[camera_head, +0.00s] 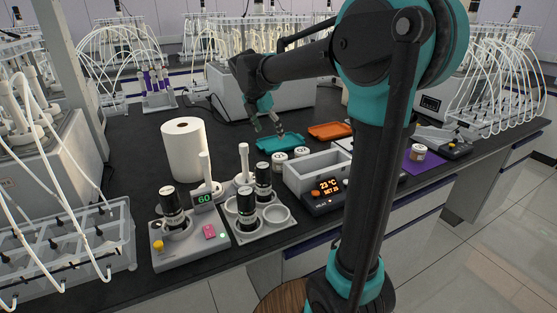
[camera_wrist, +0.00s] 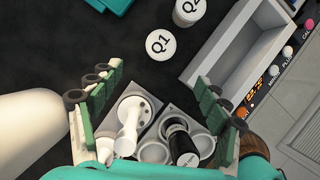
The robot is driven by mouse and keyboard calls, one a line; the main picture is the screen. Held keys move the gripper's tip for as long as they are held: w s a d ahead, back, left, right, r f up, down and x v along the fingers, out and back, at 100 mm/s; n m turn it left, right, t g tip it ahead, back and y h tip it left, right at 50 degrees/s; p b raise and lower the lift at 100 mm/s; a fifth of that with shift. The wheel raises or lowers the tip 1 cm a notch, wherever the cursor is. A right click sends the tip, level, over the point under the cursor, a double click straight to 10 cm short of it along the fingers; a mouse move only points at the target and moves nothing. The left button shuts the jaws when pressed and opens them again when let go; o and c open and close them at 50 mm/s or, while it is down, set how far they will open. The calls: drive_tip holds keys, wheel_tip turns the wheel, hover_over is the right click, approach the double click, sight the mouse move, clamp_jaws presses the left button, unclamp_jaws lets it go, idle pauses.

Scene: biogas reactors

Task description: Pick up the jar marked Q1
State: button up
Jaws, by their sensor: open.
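The jar marked Q1 (camera_wrist: 161,45) stands upright on the black bench, its white lid facing up in the wrist view. It lies ahead of the fingertips, outside the jaws. In the head view I take the left of two small white-lidded jars (camera_head: 280,160) to be it; the lettering is too small to be sure. The jar marked Q2 (camera_wrist: 188,11) stands close by and is partly cut off at the top of the wrist view. My gripper (camera_head: 269,131) is open and empty, above the bench, and its spread fingers show in the wrist view (camera_wrist: 155,88).
A grey open-topped bath (camera_head: 315,173) stands right of the jars. A teal tray (camera_head: 280,142) and an orange tray (camera_head: 330,131) lie behind. A paper roll (camera_head: 184,150), a stirrer (camera_head: 192,238) and a rack (camera_head: 262,222) with dark bottles stand to the left.

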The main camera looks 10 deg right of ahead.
sight(278, 157)
drive_tip(key=x, duration=1)
drive_tip(key=shift+f, duration=0.3)
drive_tip(key=shift+x, duration=3.15)
drive_tip(key=shift+s+a, duration=0.1)
drive_tip(key=shift+c, duration=0.4)
drive_tip(key=c, duration=1.3)
